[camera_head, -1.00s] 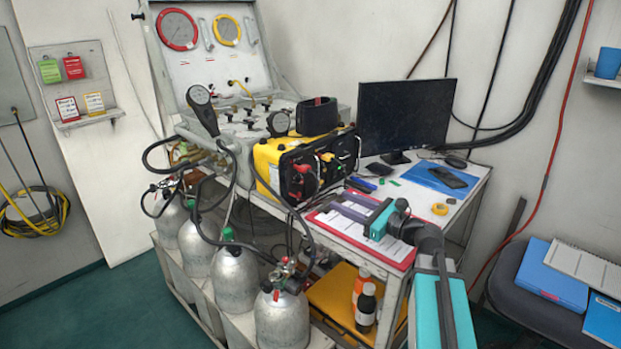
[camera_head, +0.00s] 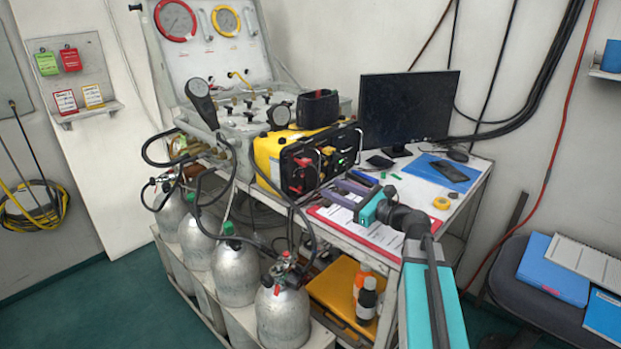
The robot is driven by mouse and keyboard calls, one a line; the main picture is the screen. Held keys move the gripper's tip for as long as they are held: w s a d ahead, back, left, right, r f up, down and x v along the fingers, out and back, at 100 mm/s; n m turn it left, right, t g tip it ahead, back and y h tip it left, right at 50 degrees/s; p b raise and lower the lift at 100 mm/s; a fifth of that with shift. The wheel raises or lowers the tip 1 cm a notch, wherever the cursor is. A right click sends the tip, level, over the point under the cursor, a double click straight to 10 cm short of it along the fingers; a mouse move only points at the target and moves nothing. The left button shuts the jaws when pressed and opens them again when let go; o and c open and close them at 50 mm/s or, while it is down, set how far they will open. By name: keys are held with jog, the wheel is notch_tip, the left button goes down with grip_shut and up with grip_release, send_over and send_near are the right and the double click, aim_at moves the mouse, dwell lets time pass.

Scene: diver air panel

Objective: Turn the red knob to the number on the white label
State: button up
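The yellow unit (camera_head: 267,152) with a black front panel stands on the cart, left of my gripper. A red knob-like part (camera_head: 303,162) shows on its front, with another small red part below it. Any pointer or numbers there are too small to read. My gripper (camera_head: 334,188) has its two grey-purple fingers apart, with nothing seen between them. They point left toward the unit's front, over the clipboard, and appear short of the red part. A white card with a red edge (camera_head: 65,102) is on the left wall board; I cannot tell whether it is the label meant, and its writing is unreadable.
A red clipboard (camera_head: 398,262) with white paper lies under my gripper. A monitor (camera_head: 408,108), blue folder (camera_head: 436,172), phone (camera_head: 450,171) and yellow tape roll (camera_head: 441,203) are on the cart. Black hoses (camera_head: 308,226) hang in front of the unit, above several grey cylinders (camera_head: 284,316).

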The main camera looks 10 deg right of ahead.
aim_at(303, 175)
jog(key=p+x, duration=0.1)
jog(key=x, duration=1)
jog(key=shift+s, duration=0.1)
grip_shut()
